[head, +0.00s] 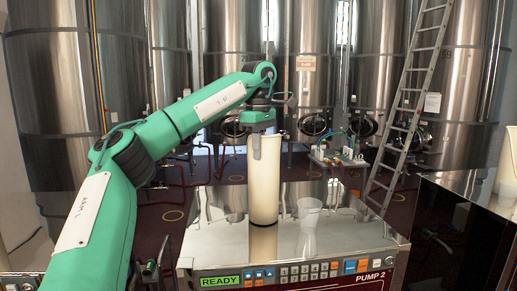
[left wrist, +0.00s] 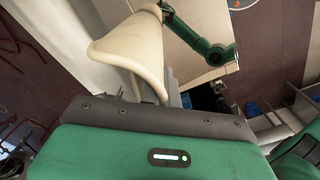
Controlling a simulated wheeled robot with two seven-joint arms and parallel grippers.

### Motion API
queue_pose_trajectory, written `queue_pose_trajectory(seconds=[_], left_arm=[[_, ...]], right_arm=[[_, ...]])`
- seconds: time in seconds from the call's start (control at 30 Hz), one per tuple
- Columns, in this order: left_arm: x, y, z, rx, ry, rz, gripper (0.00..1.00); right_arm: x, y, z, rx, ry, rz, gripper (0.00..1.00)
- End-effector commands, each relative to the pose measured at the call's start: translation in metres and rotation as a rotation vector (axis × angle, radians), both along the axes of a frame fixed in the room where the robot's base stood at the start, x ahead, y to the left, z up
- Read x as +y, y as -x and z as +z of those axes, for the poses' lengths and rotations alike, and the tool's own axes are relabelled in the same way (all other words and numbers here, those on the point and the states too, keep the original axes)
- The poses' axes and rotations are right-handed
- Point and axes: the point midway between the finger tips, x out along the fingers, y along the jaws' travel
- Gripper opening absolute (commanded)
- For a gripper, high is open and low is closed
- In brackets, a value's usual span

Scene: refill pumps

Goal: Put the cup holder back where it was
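The cup holder, a tall cream tube (head: 264,185), stands upright over the steel top of PUMP 2 (head: 340,245). A dark shadow lies at its foot; I cannot tell whether it touches the top. My left gripper (head: 262,143) is at its upper end, with one grey finger in front of its wall. In the left wrist view, the cream holder (left wrist: 130,45) fills the upper left and its wall runs down between the fingers (left wrist: 150,92), which appear shut on it. The fingertips are partly hidden. My right gripper does not show.
A translucent cup (head: 309,213) stands on the pump top, just right of the holder. The front panel (head: 290,277) has a lit READY display. Another dark pump (head: 465,225) stands at the right, with a cream object (head: 508,178) at the edge. Steel tanks (head: 300,60) and a ladder (head: 408,110) are behind.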

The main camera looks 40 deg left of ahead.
Motion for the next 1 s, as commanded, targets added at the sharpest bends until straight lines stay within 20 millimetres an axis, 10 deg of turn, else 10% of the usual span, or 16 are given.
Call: queue_pose_trajectory(seconds=[0.17,0.33,0.67,1.0], left_arm=[[0.0,0.0,-0.004,-0.001,0.0,0.0,0.0],[0.0,0.0,-0.003,-0.001,0.0,0.0,0.29],[0.0,0.0,-0.002,0.001,0.0,0.0,0.29],[-0.001,0.0,0.04,-0.002,-0.003,0.001,0.29]], right_arm=[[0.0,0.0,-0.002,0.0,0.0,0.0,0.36],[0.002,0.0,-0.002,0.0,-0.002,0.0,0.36],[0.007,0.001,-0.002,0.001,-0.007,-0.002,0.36],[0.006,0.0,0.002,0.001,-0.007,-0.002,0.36]])
